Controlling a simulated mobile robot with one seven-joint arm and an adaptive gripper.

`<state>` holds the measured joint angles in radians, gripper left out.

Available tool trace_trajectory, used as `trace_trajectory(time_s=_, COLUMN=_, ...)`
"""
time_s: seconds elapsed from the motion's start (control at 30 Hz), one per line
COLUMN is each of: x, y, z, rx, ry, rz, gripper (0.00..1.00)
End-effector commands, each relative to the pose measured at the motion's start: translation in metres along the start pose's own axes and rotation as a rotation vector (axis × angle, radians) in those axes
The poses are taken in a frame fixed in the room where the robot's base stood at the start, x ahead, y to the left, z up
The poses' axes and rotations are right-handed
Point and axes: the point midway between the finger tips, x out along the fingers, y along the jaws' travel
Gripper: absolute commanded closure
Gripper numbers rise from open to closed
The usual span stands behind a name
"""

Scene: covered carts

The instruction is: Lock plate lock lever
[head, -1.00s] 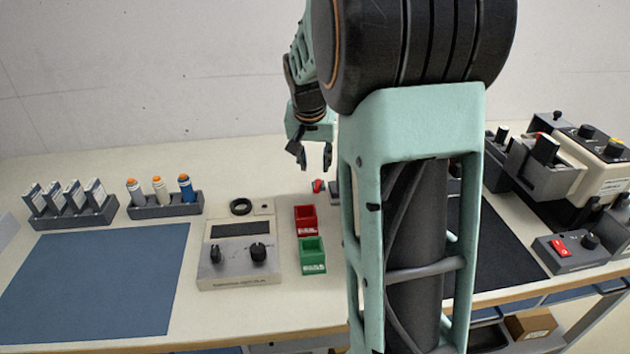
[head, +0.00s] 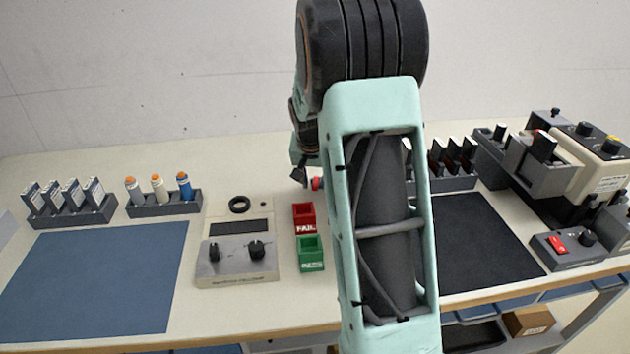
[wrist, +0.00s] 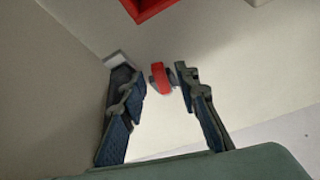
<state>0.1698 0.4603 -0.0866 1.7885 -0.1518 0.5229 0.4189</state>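My gripper (wrist: 160,92) is open and empty in the wrist view, its two fingers spread apart. A small red piece with dark sides (wrist: 161,77) shows between and beyond the fingertips, apart from them. It may be the lock lever, but I cannot tell for sure. In the head view my gripper (head: 298,174) is mostly hidden behind my arm, above the back of the bench. A small red piece (head: 317,184) shows beside it there. No part clearly marked as a plate lock shows.
Red (head: 304,218) and green (head: 311,255) bins stand left of my arm. A control box with knobs (head: 237,265) is further left. A dark mat (head: 480,240) and a large device (head: 590,165) are on the right. A blue mat (head: 95,280) leaves clear room at left.

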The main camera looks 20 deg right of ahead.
Motion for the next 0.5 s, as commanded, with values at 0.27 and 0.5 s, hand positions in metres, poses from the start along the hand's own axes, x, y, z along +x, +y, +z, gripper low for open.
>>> trace_trajectory(time_s=0.27, x=-0.0003, y=0.0, z=0.0, rx=0.0, ry=0.0, rz=0.0, gripper=0.99)
trace_trajectory(time_s=0.5, x=-0.0004, y=0.0008, z=0.0, rx=-0.007, ry=-0.001, rz=-0.003, gripper=1.0)
